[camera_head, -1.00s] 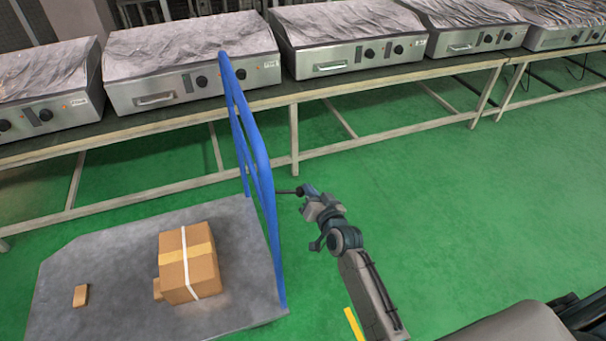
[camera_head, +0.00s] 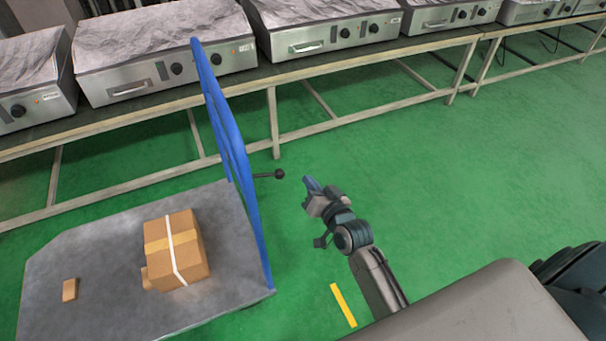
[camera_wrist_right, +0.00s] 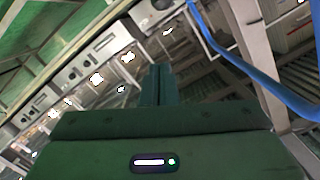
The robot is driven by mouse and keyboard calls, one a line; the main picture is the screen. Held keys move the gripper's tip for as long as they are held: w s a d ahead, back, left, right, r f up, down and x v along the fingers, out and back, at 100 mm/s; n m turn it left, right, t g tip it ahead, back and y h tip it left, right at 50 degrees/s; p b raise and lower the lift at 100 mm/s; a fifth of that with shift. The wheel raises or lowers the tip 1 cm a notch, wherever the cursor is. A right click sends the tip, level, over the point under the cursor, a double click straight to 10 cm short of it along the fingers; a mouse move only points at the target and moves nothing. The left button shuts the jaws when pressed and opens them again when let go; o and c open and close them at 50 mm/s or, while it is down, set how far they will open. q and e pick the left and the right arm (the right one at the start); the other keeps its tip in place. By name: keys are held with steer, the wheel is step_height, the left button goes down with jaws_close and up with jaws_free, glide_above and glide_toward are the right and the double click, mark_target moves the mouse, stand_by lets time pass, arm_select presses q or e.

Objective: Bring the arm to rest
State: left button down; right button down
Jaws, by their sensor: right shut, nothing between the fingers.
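My right gripper (camera_head: 311,187) is in the lower middle of the head view, to the right of the blue cart handle (camera_head: 232,150). It is shut and empty. A gap of green floor separates it from the dark knob (camera_head: 279,174) that sticks out beside the handle. In the right wrist view the closed fingers (camera_wrist_right: 160,85) point up the picture, with nothing between them. My left gripper is not in any view.
The grey cart platform (camera_head: 100,265) carries a cardboard box (camera_head: 176,250) and a small brown block (camera_head: 70,290). A long table (camera_head: 150,112) with several steel heating units (camera_head: 165,55) runs along the back. Green floor (camera_head: 440,190) is open on the right.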

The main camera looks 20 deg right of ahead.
steer(key=shift+s+d+r, duration=0.1)
steer(key=shift+s+d, duration=0.1)
steer(key=shift+s, duration=0.45)
steer(key=s+d+f+n+g+h, duration=0.1)
steer(key=s+f+g, duration=0.3)
steer(key=f, duration=0.8)
steer(key=s+d+f+g, duration=0.1)
steer(key=s+f, duration=0.4)
steer(key=f, duration=0.6)
steer(key=s+d+f+n+g+h, duration=0.1)
steer(key=s+d+f+g, duration=0.3)
steer(key=f, duration=0.8)
steer(key=s+f+n+g, duration=0.1)
steer(key=s+f+g, duration=0.1)
steer(key=s+f, duration=0.4)
steer(key=s+d+f+n+g, duration=0.1)
steer(key=s+f, duration=0.5)
steer(key=s, duration=1)
steer(key=s+f+n+g, duration=0.1)
steer(key=s+f+g, duration=0.2)
steer(key=s+f, duration=0.3)
steer(key=s, duration=0.4)
steer(key=shift+s+d+f+h, duration=0.25)
steer(key=shift+s+f+h, duration=0.05)
steer(key=shift+s, duration=0.1)
